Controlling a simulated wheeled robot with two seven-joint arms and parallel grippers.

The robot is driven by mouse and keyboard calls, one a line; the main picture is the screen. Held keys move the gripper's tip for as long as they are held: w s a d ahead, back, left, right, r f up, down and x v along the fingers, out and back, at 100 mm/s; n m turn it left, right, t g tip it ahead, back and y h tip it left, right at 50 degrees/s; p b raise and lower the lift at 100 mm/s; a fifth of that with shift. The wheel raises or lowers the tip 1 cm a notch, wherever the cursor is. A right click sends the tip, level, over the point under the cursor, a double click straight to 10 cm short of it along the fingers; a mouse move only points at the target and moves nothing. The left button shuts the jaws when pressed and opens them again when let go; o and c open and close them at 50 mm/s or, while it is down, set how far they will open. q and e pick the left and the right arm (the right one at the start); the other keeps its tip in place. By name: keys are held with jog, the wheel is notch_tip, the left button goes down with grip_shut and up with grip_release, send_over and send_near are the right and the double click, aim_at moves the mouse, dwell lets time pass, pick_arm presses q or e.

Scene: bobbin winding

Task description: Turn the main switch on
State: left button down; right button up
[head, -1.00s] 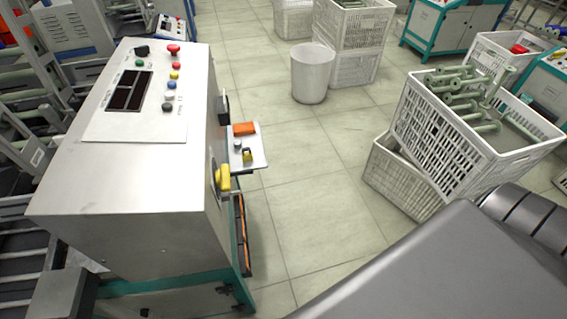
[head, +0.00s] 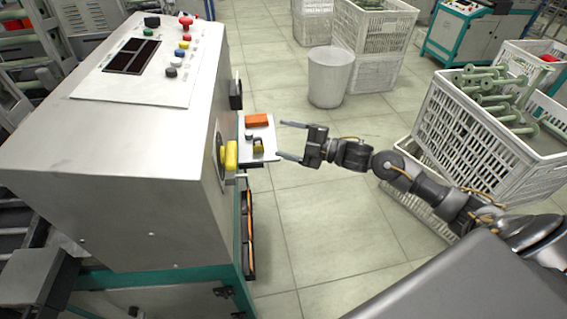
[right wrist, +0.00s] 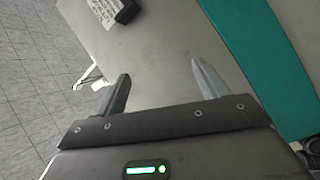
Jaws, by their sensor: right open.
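The main switch is a yellow knob (head: 230,155) on the right side face of the grey metal control cabinet (head: 110,190). My right gripper (head: 281,140) is open and empty, to the right of the knob, with its fingers pointing left at the cabinet. A clear gap shows between fingertips and knob in the head view. In the right wrist view, the open fingers (right wrist: 160,72) are over the grey metal of the cabinet (right wrist: 165,35); the knob cannot be made out there. My left gripper is not in view.
A small shelf (head: 270,150) with an orange block (head: 257,120) and a padlock-like yellow item (head: 258,146) juts out near the knob. White crates of bobbins (head: 455,140) stand at right. A white bin (head: 330,76) stands behind. Tiled floor between is free.

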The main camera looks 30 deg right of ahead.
jog(key=s+a+r+n+g+y+b, duration=0.25)
jog(key=s+a+r+n+g, duration=0.2)
jog(key=s+r+n, duration=0.25)
jog(key=n+g+y, duration=0.2)
jog(key=n+g, duration=0.1)
jog(key=n, duration=0.1)
send_near(233, 152)
pick_arm(q)
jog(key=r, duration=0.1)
jog(key=p, duration=0.1)
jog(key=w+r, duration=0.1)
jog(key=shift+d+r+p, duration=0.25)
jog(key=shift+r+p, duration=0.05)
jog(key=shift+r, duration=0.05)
pick_arm(e)
jog(key=x, duration=0.7)
jog(key=shift+a+f, duration=0.25)
jog(key=shift+f, duration=0.15)
jog(key=shift+a, duration=0.25)
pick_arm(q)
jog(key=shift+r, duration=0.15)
pick_arm(e)
jog(key=shift+x, duration=0.95)
jog(key=shift+w, duration=0.1)
